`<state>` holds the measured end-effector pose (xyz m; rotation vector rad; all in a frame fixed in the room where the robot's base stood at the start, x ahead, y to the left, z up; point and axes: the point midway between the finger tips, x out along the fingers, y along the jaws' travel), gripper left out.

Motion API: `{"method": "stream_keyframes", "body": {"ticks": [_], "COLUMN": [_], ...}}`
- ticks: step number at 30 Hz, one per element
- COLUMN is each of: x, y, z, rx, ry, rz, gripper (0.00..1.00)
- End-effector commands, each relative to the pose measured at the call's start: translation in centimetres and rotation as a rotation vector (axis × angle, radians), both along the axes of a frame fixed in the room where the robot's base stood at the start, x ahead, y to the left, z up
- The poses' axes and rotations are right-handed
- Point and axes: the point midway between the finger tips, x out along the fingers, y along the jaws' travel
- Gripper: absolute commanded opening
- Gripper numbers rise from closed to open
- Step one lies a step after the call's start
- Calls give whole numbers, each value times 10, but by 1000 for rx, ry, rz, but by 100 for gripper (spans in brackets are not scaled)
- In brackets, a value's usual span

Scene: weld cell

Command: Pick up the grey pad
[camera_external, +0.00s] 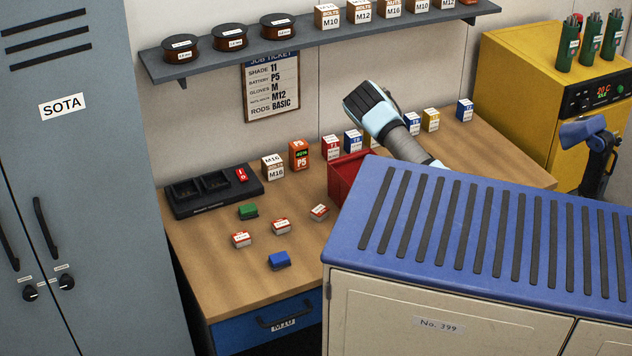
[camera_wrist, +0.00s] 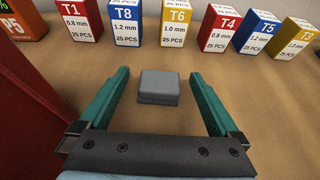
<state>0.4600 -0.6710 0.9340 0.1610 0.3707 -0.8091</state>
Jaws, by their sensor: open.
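The grey pad (camera_wrist: 159,86) is a small square block lying flat on the wooden bench, seen in the wrist view. My gripper (camera_wrist: 160,95) has two green fingers spread wide, one on each side of the pad, with clear bench between pad and fingers. The pad stands a little toward the far end of the fingers and touches neither. In the external view my gripper's fingertips are hidden; the light blue wrist housing (camera_external: 372,112) shows above the bench behind the red bin. The pad cannot be seen there.
Several small labelled boxes, such as the yellow T6 box (camera_wrist: 175,22), stand in a row beyond the pad. A red bin (camera_external: 347,178) stands close on the left of my gripper. The blue-topped cabinet (camera_external: 480,222) blocks part of the external view.

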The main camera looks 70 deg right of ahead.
Motion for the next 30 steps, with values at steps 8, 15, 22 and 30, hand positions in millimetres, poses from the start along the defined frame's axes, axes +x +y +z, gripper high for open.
{"method": "stream_keyframes", "body": {"ticks": [8,15,22,30], "x": [3,3,3,2], "y": [-3,-2,-2,-3], "z": [-2,-2,-2,-2], "rx": [0,0,0,0], "ry": [0,0,0,0], "rz": [0,0,0,0], "gripper": [98,72,46,15]}}
